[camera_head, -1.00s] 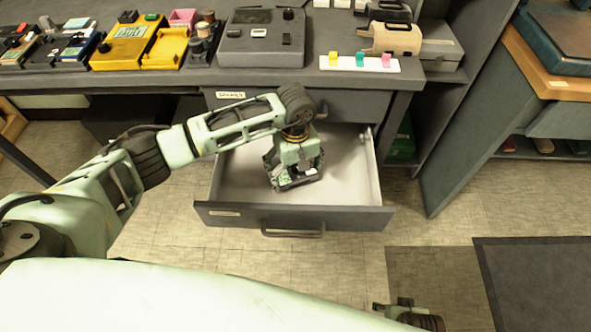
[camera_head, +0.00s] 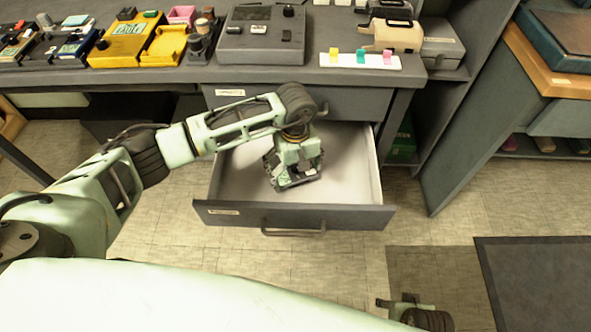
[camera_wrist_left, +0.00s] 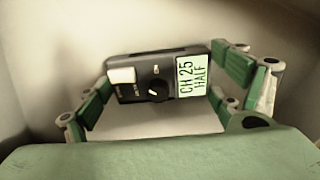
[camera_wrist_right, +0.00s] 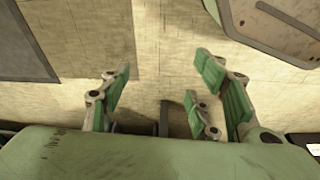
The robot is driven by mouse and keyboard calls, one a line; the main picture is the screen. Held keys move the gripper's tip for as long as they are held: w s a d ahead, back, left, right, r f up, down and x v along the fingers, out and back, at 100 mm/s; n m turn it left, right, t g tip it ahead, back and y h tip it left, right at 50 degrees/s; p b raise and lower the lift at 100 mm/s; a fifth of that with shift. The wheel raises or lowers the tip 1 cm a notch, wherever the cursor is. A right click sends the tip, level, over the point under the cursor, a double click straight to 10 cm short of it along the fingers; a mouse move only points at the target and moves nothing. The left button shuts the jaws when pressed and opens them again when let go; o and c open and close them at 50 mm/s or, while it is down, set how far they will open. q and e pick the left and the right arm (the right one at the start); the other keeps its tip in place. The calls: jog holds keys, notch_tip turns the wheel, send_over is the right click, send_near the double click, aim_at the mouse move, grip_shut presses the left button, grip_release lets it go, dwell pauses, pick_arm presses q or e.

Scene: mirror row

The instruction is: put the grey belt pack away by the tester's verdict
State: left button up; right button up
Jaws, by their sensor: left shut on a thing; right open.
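The grey belt pack (camera_wrist_left: 137,73) is a dark box with a white button, a round knob and a pale label reading "CH 25 HALF". My left gripper (camera_wrist_left: 165,90) is shut on it, with fingers at both ends. In the head view my left gripper (camera_head: 295,178) reaches down inside the open lower drawer (camera_head: 345,180); the pack is mostly hidden under it. Whether it touches the drawer floor I cannot tell. A yellow unit (camera_head: 112,53) with a green display, apparently the tester, stands on the bench. My right gripper (camera_wrist_right: 165,95) is open and empty above the floor.
The upper drawer (camera_head: 340,103) is shut; its label is too small to read surely. A grey console (camera_head: 263,48), a white strip with coloured tabs (camera_head: 345,63) and a tan case (camera_head: 398,36) stand on the bench. The drawer's right side is free. A dark mat (camera_head: 535,285) lies at right.

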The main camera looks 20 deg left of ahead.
pick_arm(q)
jog(key=shift+f, duration=0.15)
jog(key=o, duration=1.1)
pick_arm(e)
jog(key=shift+w+r, duration=0.25)
jog(key=shift+r, duration=0.2)
jog(key=shift+w+r, duration=0.2)
jog(key=shift+r, duration=0.25)
jog(key=shift+s+f, duration=0.1)
pick_arm(q)
jog(key=shift+r+p, duration=0.6)
jog(key=shift+r, duration=0.1)
notch_tip(320, 180, up, 12)
jog(key=shift+f+p, duration=0.1)
jog(key=shift+p, duration=0.35)
pick_arm(e)
jog(key=s+f, duration=0.3)
jog(key=f, duration=0.4)
jog(key=shift+d+f, duration=0.2)
jog(key=shift+f, duration=0.2)
